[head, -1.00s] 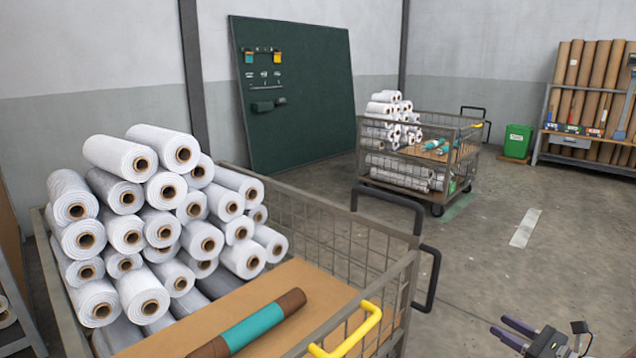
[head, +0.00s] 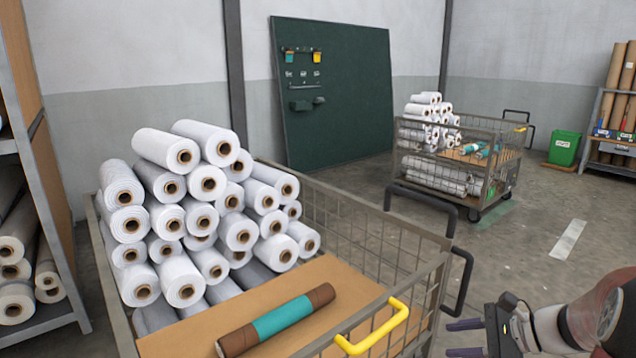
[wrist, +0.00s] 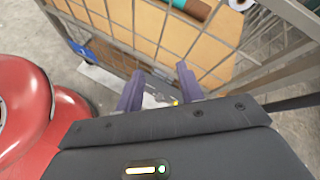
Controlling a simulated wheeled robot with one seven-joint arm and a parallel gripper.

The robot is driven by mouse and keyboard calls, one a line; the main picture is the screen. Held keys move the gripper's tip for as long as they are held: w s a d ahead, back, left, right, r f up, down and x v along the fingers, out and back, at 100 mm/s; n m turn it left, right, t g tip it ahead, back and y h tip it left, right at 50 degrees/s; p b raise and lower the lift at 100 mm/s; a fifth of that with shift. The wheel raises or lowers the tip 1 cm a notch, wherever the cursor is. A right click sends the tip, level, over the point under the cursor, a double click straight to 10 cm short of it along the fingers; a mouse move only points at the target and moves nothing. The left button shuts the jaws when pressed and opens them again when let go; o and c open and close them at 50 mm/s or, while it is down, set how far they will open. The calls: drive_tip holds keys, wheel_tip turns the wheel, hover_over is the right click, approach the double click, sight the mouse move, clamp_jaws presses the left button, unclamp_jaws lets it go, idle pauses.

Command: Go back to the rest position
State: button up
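My gripper (head: 464,338) is at the lower right of the head view, outside the near wire cart and to the right of its yellow handle. In the wrist view its two purple fingers (wrist: 157,92) stand apart with nothing between them. They point toward the cart's mesh side. My arm's links show beside it at the lower right edge of the head view.
The near wire cart (head: 440,268) holds a stack of white rolls (head: 200,215) and a brown and teal roll (head: 275,320) on cardboard. A second cart (head: 508,165), a green board (head: 335,110) and a green bin (head: 564,148) stand behind. Open floor lies right of the near cart.

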drive_tip(key=s+a+r+n+h, duration=0.3)
drive_tip(key=s+a+n+h, duration=0.2)
drive_tip(key=s+a+n, duration=0.2)
drive_tip(key=s+a+r+n+h, duration=0.3)
drive_tip(key=s+a+n, duration=0.4)
drive_tip(key=s+n, duration=0.3)
drive_tip(key=shift+s+r+n+g+h, duration=0.25)
drive_tip(key=shift+n+g+h, duration=0.15)
drive_tip(key=shift+n+h, duration=0.65)
